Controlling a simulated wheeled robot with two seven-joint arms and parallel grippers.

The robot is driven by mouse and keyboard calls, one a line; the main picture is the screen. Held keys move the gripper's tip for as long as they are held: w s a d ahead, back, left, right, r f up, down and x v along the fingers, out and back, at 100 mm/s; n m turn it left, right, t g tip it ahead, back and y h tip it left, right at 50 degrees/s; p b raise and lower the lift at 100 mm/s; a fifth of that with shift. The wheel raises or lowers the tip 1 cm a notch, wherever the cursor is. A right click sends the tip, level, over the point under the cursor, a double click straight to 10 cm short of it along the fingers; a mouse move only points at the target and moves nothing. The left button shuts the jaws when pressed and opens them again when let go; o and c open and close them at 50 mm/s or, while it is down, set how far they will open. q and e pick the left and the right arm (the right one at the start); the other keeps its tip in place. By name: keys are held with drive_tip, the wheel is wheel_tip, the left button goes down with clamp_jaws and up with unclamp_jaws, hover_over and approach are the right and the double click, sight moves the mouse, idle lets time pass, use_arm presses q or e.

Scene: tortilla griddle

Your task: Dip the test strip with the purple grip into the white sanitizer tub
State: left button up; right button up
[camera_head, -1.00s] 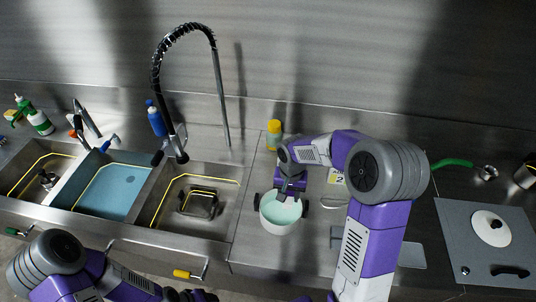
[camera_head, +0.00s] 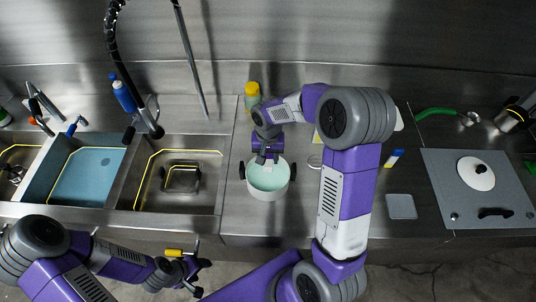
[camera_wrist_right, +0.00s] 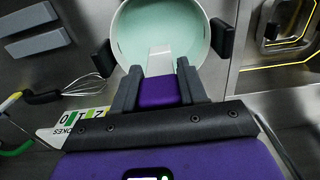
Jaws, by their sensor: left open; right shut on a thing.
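The white sanitizer tub (camera_head: 268,192) stands on the steel counter, with pale green liquid inside and dark handles on both sides. My right gripper (camera_head: 267,160) is over the tub's back part, pointing down. In the right wrist view, my right gripper (camera_wrist_right: 158,90) is shut on the purple grip (camera_wrist_right: 158,92) of the test strip. The white strip (camera_wrist_right: 160,58) reaches out over the liquid inside the tub's rim; I cannot tell whether its tip touches the liquid. My left gripper (camera_head: 188,274) is open and empty in front of the sinks' front edge.
A yellow-capped container (camera_head: 252,97) stands behind the tub. A whisk (camera_wrist_right: 75,90) lies beside the tub. Sink basins (camera_head: 90,178) are to the left. A grey board (camera_head: 470,205) with a white round lid (camera_head: 476,173) is to the right. A yellow-handled lever (camera_head: 175,253) is near my left gripper.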

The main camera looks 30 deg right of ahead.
sight(268, 166)
drive_tip(key=shift+f+b, duration=2.2)
drive_tip(key=shift+f, duration=0.8)
drive_tip(key=shift+r, duration=0.1)
idle(0.5)
drive_tip(key=shift+r+p, duration=3)
drive_tip(key=shift+r, duration=1.05)
drive_tip(key=shift+f, duration=0.1)
